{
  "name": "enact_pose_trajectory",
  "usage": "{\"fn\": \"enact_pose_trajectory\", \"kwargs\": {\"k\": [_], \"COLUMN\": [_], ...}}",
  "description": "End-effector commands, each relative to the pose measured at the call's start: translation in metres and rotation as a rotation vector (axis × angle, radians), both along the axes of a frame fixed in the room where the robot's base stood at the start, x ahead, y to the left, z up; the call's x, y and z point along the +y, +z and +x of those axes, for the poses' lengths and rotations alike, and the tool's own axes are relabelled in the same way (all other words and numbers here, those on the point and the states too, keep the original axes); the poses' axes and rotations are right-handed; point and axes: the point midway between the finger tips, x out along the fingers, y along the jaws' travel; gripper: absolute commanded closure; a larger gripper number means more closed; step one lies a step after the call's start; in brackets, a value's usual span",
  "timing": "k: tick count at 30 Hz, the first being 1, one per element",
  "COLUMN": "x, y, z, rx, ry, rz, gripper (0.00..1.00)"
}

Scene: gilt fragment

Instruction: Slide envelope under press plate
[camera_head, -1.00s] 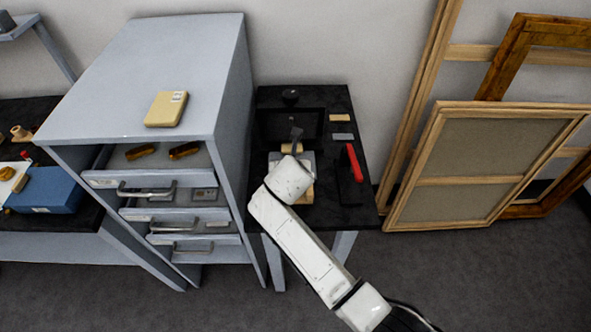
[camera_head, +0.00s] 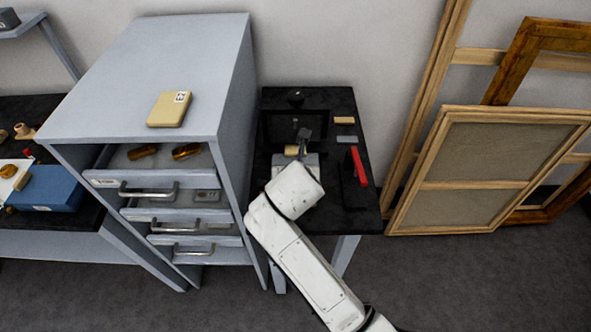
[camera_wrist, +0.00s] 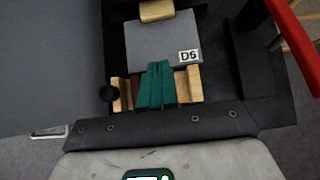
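The press stands on the black table (camera_head: 350,215). Pale wooden pieces (camera_wrist: 188,84) lie on both sides of the fingers. I cannot tell whether anything thin is between them. No envelope is plain to see near the fingers. In the head view my arm hides the gripper.
A grey cabinet (camera_head: 190,55) with partly open drawers stands left of the table, a labelled yellow packet (camera_head: 169,109) on top. A red bar (camera_head: 359,166) stands right of the press. Framed canvases (camera_head: 480,170) lean on the wall at right.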

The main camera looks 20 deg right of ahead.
Motion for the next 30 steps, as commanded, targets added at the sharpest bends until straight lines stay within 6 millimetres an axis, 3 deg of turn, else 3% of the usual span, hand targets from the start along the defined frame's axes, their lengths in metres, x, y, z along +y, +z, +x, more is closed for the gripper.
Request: {"fn": "enact_pose_trajectory", "kwargs": {"k": [4, 8, 15, 21, 30], "x": [-0.007, -0.022, -0.056, -0.083, -0.114], "y": [-0.010, -0.031, -0.075, -0.100, -0.117], "z": [-0.011, -0.040, -0.118, -0.190, -0.299], "rx": [0.007, 0.021, 0.044, 0.029, -0.094], "ry": [-0.072, -0.270, -0.823, -1.352, -2.173], "rz": [0.070, 0.247, 0.647, 0.918, 1.167], "gripper": [1.00, 1.00, 1.00, 1.00, 1.00]}}
